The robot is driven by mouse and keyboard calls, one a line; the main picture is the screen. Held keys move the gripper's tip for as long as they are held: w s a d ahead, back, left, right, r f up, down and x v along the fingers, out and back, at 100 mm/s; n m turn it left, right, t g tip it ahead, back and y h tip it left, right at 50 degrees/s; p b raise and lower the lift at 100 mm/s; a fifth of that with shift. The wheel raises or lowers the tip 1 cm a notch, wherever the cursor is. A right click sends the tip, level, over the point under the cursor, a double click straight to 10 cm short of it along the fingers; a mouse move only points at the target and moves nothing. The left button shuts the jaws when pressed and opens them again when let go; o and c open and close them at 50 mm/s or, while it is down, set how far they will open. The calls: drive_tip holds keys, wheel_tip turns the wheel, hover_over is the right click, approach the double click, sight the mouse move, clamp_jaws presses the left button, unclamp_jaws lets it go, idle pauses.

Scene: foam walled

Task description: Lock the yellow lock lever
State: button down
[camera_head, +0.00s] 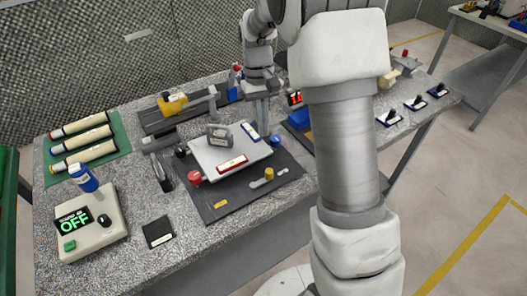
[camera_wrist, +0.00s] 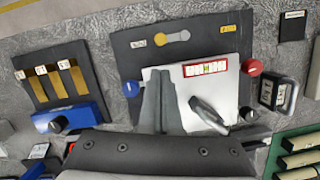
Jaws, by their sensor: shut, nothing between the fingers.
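The yellow lock lever (camera_head: 268,174) lies flat on a dark mat, in front of a white plate. It is a small grey bar with a yellow round end. In the wrist view the lever (camera_wrist: 160,39) shows near the top, its yellow end on the left and its grey end on the right. My gripper (camera_head: 262,125) is over the far right part of the white plate, apart from the lever. In the wrist view my gripper (camera_wrist: 158,75) has its fingers together with nothing between them, and the lever is beyond the tips.
The white plate (camera_head: 215,150) has a red knob (camera_head: 194,178) at its left and a blue knob (camera_head: 275,141) at its right. A grey handle (camera_wrist: 208,112) stands up from the plate. A box with an OFF display (camera_head: 92,225) stands front left.

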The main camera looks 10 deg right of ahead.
drive_tip(key=shift+w+f, duration=0.2)
drive_tip(key=shift+f, duration=0.15)
drive_tip(key=shift+f, duration=0.1)
approach(262, 179)
drive_tip(key=f, duration=0.1)
drive_tip(key=d+f, duration=0.1)
drive_tip(key=f, duration=0.1)
drive_tip(key=w+d+f, duration=0.1)
drive_tip(key=f, duration=0.1)
drive_tip(key=shift+b, duration=0.4)
